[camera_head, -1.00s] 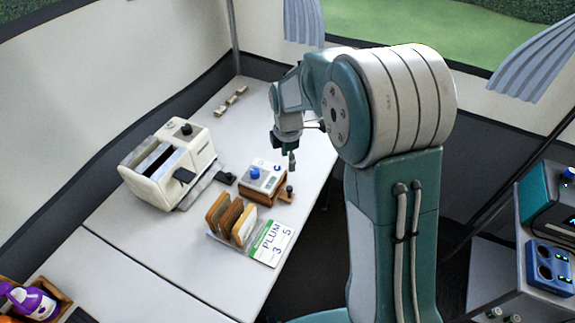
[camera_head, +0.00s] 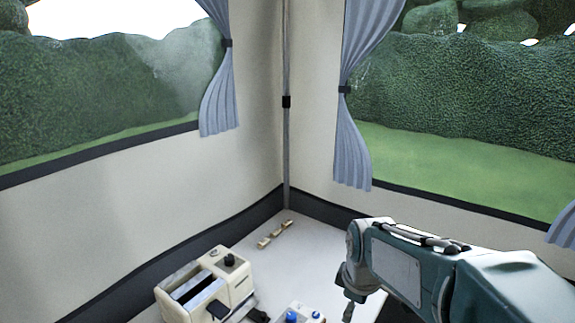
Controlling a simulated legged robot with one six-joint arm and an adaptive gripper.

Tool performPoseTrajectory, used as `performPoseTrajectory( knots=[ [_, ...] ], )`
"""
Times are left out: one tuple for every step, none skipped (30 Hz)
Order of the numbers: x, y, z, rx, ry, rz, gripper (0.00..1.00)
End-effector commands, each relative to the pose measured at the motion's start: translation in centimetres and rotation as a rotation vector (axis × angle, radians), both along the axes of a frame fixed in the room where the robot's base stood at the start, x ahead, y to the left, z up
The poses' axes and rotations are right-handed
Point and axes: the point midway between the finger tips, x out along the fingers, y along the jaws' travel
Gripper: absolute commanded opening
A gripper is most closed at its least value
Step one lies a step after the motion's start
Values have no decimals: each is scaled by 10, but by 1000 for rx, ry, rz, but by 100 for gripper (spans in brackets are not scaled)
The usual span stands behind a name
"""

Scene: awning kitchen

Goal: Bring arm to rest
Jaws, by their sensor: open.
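My arm (camera_head: 440,275) comes in from the lower right of the head view. It reaches left over the white table (camera_head: 310,245). My gripper (camera_head: 348,308) hangs down at the arm's left end, near the bottom edge of the view. Only a small dark part of it shows, and the rest is cut off or hidden. I see nothing held in it. It is to the right of a small device with blue knobs (camera_head: 298,315).
A cream toaster (camera_head: 208,285) with a black knob stands on the table at the lower left. Small light blocks (camera_head: 275,234) lie in a row near the back corner. A grey pole (camera_head: 286,120) rises in the corner between windows with blue curtains (camera_head: 355,110).

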Motion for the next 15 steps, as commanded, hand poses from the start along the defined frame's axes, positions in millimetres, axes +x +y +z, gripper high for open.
performPoseTrajectory(
  knots=[
    [-13,-3,11,16,-27,-71,65],
    [-21,-5,17,27,-40,-117,65],
    [-30,-7,23,41,-57,-178,65],
    [-38,-8,27,54,-69,-225,65],
    [-45,-9,31,66,-82,-269,65],
    [-56,-11,36,84,-100,-330,65],
    [-63,-12,40,98,-111,-375,65],
    [-71,-14,43,112,-124,-421,65],
    [-81,-15,46,133,-140,-481,65],
    [-88,-16,48,148,-152,-526,65],
    [-96,-18,50,165,-164,-571,65],
    [-106,-19,53,187,-180,-630,65],
    [-113,-20,54,205,-192,-674,65],
    [-120,-21,55,221,-203,-716,65],
    [-129,-22,56,245,-217,-771,65]
  ],
)
